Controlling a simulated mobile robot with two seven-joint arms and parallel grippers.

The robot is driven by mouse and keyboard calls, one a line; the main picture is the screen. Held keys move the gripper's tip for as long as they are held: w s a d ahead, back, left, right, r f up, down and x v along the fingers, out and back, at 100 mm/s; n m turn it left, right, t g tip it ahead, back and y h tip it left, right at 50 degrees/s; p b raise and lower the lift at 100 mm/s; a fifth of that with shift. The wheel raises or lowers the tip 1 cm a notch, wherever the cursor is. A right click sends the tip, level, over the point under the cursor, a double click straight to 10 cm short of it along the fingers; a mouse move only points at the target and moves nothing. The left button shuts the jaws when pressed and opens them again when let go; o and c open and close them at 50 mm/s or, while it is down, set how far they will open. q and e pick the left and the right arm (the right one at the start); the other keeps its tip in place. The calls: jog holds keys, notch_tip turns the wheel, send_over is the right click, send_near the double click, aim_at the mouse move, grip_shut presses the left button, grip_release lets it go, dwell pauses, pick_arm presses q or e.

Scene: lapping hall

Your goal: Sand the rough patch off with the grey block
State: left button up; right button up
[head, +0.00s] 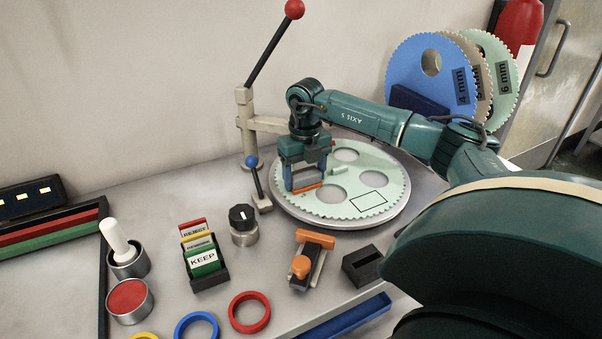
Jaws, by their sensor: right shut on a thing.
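My right gripper (306,185) is above the near left part of a pale green toothed disc (338,208). It is shut on a small block with an orange strip (307,187) low between its blue fingers. The fingers hide most of this block, so its grey body is hard to make out. I cannot tell whether it touches the disc. The disc lies on a round grey plate and has several round holes. A dark outlined rectangle (369,201) is on its right front part. I cannot make out a rough surface. My left gripper is out of view.
A lever post (247,125) with a red-knobbed arm stands behind the disc. In front are an orange-handled tool (311,260), a black slotted block (362,266), a dark-knobbed cylinder (243,226) and a card holder (205,260). Toothed discs (430,72) lean at the back right.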

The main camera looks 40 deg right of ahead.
jog(key=shift+w+a+p, duration=0.25)
jog(key=shift+a+p, duration=0.1)
jog(key=shift+a, duration=0.5)
jog(key=shift+w+a+f, duration=0.15)
jog(key=shift+a, duration=0.45)
jog(key=shift+w+a+f, duration=0.1)
jog(key=shift+w+a, duration=0.05)
jog(key=shift+a, duration=0.4)
jog(key=shift+w+d, duration=0.2)
jog(key=shift+w, duration=0.6)
jog(key=shift+s+d+r+p, duration=0.1)
jog(key=shift+s+d+p, duration=0.15)
jog(key=shift+d, duration=0.75)
jog(key=shift+s+d+r+p, duration=0.1)
jog(key=shift+s+d+p, duration=0.15)
jog(key=shift+d, duration=0.85)
jog(key=shift+w+a+p, duration=0.3)
jog(key=shift+a+p, duration=0.35)
jog(key=shift+a, duration=0.3)
jog(key=shift+w+a, duration=0.25)
jog(key=shift+a, duration=0.7)
